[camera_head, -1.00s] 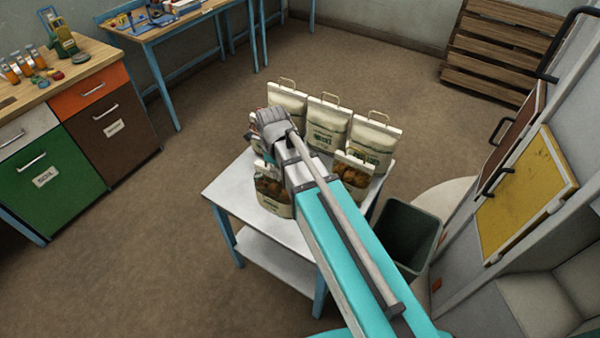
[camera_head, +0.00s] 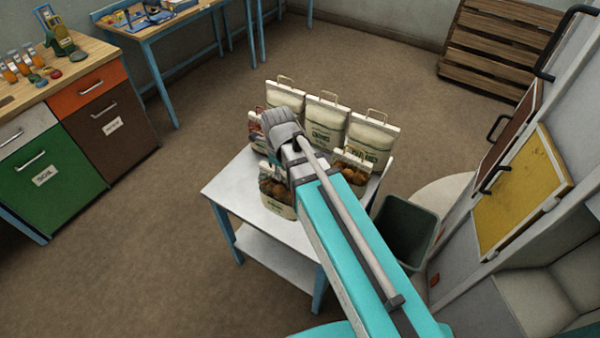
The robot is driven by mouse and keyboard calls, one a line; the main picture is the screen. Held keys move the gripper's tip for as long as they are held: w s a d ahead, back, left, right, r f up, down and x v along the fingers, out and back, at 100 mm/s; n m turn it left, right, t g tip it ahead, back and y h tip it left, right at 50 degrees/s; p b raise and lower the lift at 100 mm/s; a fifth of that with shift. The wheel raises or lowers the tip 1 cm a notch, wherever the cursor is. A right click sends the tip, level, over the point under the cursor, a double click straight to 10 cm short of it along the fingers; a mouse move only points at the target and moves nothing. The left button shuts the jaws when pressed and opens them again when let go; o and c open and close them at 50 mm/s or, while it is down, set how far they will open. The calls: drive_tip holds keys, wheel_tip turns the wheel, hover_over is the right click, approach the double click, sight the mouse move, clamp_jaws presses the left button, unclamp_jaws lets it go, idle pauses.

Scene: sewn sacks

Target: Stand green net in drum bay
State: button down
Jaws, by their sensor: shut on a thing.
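My gripper (camera_head: 282,127) shows as a grey ribbed end above the group of sacks. My own arm hides its fingertips and whatever they hold. Several handled sacks are on a small white table (camera_head: 228,187). Three pale sacks with green print stand in a back row: left (camera_head: 285,92), middle (camera_head: 325,122) and right (camera_head: 373,138). A sack with reddish contents (camera_head: 257,132) is at the left, partly covered by my gripper. Sacks with brown contents are at the front (camera_head: 278,190) and right (camera_head: 352,165). I cannot make out a green net or a drum bay.
A dark green bin (camera_head: 403,235) stands right of the table. A cabinet with green, orange and brown fronts (camera_head: 112,125) is at the left. A blue-legged bench (camera_head: 170,28) is behind it. Wooden slats (camera_head: 495,50) lean at the back right. Floor left of the table is clear.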

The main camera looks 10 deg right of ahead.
drive_tip(key=s, duration=0.1)
drive_tip(key=s+d+r+p, duration=0.1)
drive_tip(key=s+d+r, duration=0.1)
drive_tip(key=shift+s+d+p, duration=0.25)
drive_tip(key=shift+s+p, duration=0.05)
drive_tip(key=shift+s, duration=0.1)
drive_tip(key=shift+w, duration=0.1)
drive_tip(key=w+a+f+b, duration=0.1)
drive_tip(key=w+b, duration=0.1)
drive_tip(key=w, duration=0.1)
drive_tip(key=w+a+f+b, duration=0.1)
drive_tip(key=w+f, duration=0.1)
drive_tip(key=w, duration=0.1)
drive_tip(key=w+a+f+b, duration=0.2)
drive_tip(key=w, duration=0.1)
drive_tip(key=shift+w+f+b, duration=0.15)
drive_tip(key=shift+f+b, duration=0.1)
drive_tip(key=shift+b, duration=0.05)
drive_tip(key=shift+w+a+f+b, duration=0.25)
drive_tip(key=shift+w+f+b, duration=0.45)
drive_tip(key=shift+f+b, duration=0.2)
drive_tip(key=shift+w+a+f+b, duration=0.25)
drive_tip(key=shift+w+f+b, duration=0.45)
drive_tip(key=shift+f+b, duration=0.15)
